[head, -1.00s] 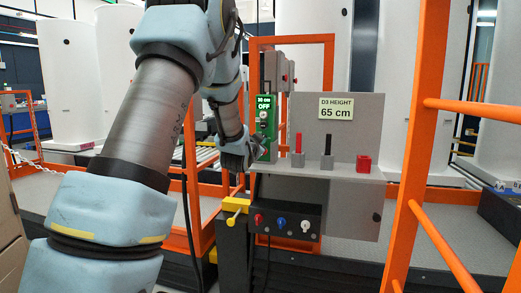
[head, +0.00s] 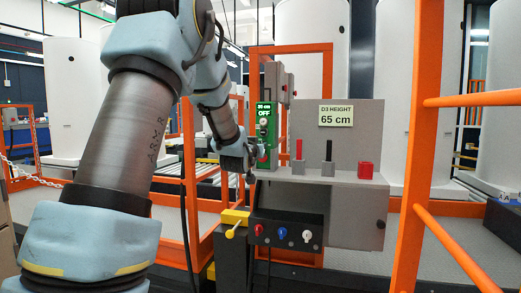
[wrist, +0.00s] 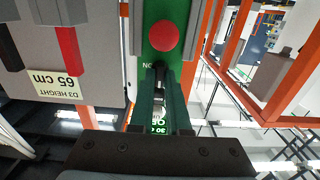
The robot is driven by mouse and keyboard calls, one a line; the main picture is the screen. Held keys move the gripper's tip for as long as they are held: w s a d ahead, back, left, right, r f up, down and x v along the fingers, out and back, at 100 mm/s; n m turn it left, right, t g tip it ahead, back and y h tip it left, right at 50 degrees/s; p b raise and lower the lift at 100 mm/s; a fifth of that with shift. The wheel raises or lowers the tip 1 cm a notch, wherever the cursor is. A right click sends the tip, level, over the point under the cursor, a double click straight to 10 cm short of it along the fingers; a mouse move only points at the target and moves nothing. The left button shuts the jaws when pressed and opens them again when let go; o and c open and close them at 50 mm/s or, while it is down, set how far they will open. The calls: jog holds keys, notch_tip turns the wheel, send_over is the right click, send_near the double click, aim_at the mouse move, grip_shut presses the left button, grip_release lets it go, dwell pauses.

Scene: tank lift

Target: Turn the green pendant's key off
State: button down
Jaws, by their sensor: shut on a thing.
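The green pendant (head: 273,128) hangs at the left of the grey panel in the head view. Its display shows OFF under a small cm reading. In the wrist view the pendant (wrist: 178,12) fills the middle, turned over, with a red round button (wrist: 165,37) above and part of the lit display (wrist: 158,128) below. My gripper (wrist: 160,78) reaches over its face, its two fingers shut on the small dark key (wrist: 159,74) beside partly hidden lettering. The key's exact angle is hard to tell. In the head view my gripper (head: 255,153) is at the pendant's lower left side.
A sign (head: 336,116) reads D3 HEIGHT 65 cm. Below is a black box (head: 285,234) with coloured knobs. An orange rail (head: 415,150) stands at right.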

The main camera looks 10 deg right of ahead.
jog(key=shift+f, duration=0.1)
dwell(0.3)
jog(key=c, duration=1.2)
grip_release()
jog(key=shift+o, duration=0.2)
jog(key=b+v, duration=0.1)
jog(key=v, duration=0.9)
jog(key=shift+s+a, duration=0.15)
jog(key=shift+s, duration=0.25)
